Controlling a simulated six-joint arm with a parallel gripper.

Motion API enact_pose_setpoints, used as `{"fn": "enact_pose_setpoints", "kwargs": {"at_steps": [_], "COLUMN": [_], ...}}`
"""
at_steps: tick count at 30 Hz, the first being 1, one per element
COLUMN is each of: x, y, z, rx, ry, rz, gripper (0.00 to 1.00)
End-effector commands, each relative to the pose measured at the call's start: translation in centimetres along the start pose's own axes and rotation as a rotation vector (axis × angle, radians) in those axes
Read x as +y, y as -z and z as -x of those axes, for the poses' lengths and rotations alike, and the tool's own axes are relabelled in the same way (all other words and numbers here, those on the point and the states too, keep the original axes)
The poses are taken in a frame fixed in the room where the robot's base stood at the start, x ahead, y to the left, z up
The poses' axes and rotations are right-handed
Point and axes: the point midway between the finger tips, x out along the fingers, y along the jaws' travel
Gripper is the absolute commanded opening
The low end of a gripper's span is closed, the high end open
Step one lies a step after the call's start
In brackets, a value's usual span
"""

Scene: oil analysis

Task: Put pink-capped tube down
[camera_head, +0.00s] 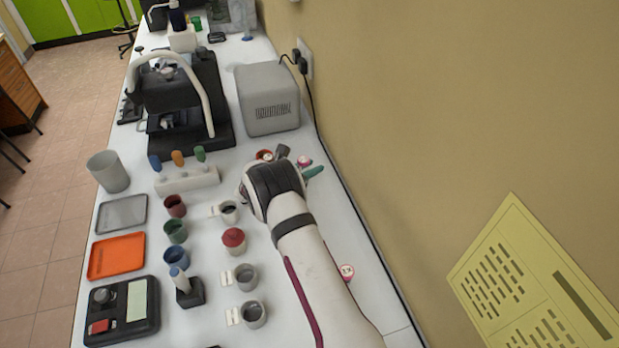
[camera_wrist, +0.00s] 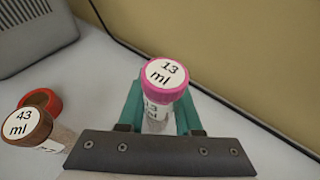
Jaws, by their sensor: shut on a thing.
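The pink-capped tube (camera_wrist: 164,80) is marked "13 ml" and stands between the two green fingers of my gripper (camera_wrist: 158,112) in the wrist view. The fingers are shut on it just below the cap. In the head view my gripper (camera_head: 312,172) is near the wall, and the pink cap (camera_head: 304,161) shows beside a green finger. The tube's lower end is hidden, so I cannot tell whether it touches the bench.
A brown-capped tube marked "43 ml" (camera_wrist: 26,124) and a red-rimmed item (camera_wrist: 42,100) are left of my gripper. A grey box (camera_head: 267,98) stands behind. A red-and-white capped tube (camera_head: 347,271) is by the wall. Cups and a rack (camera_head: 187,180) are to the left.

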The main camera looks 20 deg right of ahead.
Motion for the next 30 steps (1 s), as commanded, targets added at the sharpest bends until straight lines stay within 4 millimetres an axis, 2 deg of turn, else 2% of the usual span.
{"fn": "enact_pose_setpoints", "kwargs": {"at_steps": [1,4,14,15,20,28,30], "x": [0.0,0.0,0.0,0.0,0.0,0.0,0.1], "y": [1.2,2.5,2.9,3.0,2.9,2.8,2.6], "z": [-0.5,-1.0,-1.2,-1.2,-1.2,-1.1,-0.5], "rx": [0.001,0.001,0.0,0.0,0.0,0.0,0.0], "ry": [0.001,0.0,0.0,0.0,0.0,0.0,-0.002], "rz": [0.004,0.002,0.001,0.001,0.001,0.0,0.001], "gripper": [0.0,0.0,0.0,0.35,0.63,0.63,0.63]}}
